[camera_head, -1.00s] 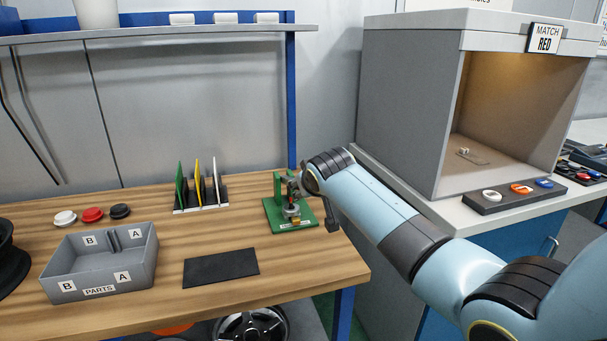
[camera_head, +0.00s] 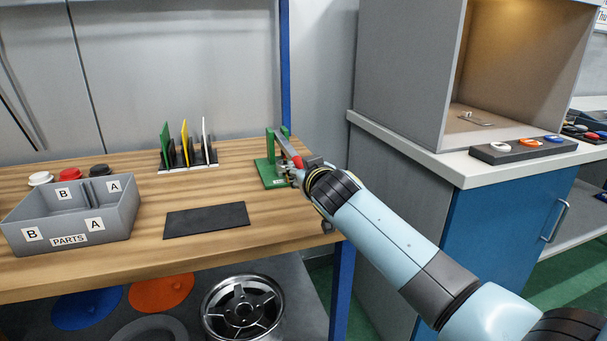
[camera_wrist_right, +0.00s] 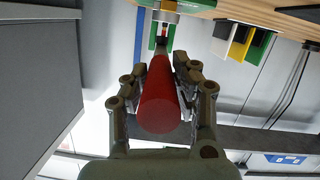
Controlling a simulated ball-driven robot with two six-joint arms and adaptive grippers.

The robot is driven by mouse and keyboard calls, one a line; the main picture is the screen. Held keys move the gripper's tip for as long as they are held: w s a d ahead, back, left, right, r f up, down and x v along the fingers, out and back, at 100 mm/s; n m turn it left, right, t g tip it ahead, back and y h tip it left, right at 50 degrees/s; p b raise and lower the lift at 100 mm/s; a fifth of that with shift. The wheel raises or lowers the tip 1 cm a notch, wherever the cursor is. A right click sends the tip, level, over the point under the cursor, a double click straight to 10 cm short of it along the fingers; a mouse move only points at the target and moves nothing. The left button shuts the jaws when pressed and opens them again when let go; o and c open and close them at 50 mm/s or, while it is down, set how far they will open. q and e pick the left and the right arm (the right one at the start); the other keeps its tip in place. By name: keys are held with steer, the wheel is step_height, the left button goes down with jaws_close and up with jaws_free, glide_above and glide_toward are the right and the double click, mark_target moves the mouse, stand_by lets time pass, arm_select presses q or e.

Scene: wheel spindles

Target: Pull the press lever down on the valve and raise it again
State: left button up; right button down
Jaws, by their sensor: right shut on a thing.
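The green press (camera_head: 268,173) stands near the right end of the wooden bench. Its lever (camera_head: 289,148) slopes down toward the right and ends in a red grip. In the right wrist view the red grip (camera_wrist_right: 160,103) lies between the fingers of my right gripper (camera_wrist_right: 160,88), which is shut on it. The valve under the press is mostly hidden behind my wrist. My left gripper is not in view.
A dark mat (camera_head: 206,220) and a grey parts bin (camera_head: 70,218) lie to the left. Upright coloured plates stand in a rack (camera_head: 188,160) behind the mat. A grey booth (camera_head: 405,75) stands on a cabinet at the right. The bench's front right corner is close to my arm.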

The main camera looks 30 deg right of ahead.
steer(key=shift+r, duration=0.1)
steer(key=c, duration=1.1)
jaws_free()
steer(key=shift+w, duration=0.1)
steer(key=shift+o, duration=0.2)
steer(key=shift+s+a, duration=0.15)
steer(key=shift+s, duration=0.45)
steer(key=v, duration=1)
steer(key=shift+s, duration=0.4)
steer(key=shift+a+r, duration=0.1)
